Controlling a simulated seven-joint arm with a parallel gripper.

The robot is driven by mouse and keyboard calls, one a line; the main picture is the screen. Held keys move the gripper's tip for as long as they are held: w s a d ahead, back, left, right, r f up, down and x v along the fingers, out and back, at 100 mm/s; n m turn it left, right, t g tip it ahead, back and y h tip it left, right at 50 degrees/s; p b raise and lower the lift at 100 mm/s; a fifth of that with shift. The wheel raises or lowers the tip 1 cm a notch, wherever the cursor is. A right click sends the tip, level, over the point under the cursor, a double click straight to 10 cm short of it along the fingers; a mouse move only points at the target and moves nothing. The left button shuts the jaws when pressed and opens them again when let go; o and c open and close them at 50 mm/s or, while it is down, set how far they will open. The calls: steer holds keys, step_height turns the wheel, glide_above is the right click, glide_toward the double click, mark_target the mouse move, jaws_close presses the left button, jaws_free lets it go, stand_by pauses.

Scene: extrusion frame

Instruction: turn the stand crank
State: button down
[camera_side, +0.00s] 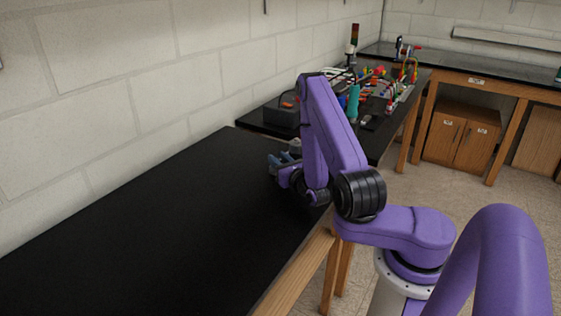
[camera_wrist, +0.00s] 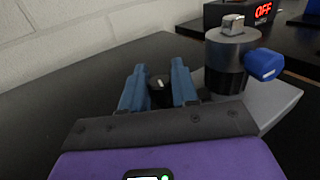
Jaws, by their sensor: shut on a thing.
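My gripper (camera_wrist: 157,86) has two blue fingers, which are on either side of a black knob (camera_wrist: 158,92), shut on it. The knob looks like the stand crank's grip; its arm is hidden from view. Right beside the fingers stands a grey and dark round post (camera_wrist: 229,58) with a metal square top and a blue knob (camera_wrist: 264,64) on its right side. A grey base plate (camera_wrist: 270,101) lies under the post. In the side view my gripper (camera_side: 277,166) is low over the black bench, and my arm hides most of the stand.
The black bench (camera_side: 150,220) is clear at the left, against a white block wall. A further bench holds several coloured parts and a teal cylinder (camera_side: 353,102).

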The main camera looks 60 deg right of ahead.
steer(key=shift+w, duration=0.1)
stand_by(0.4)
steer(key=c, duration=1)
jaws_free()
steer(key=shift+v, duration=6)
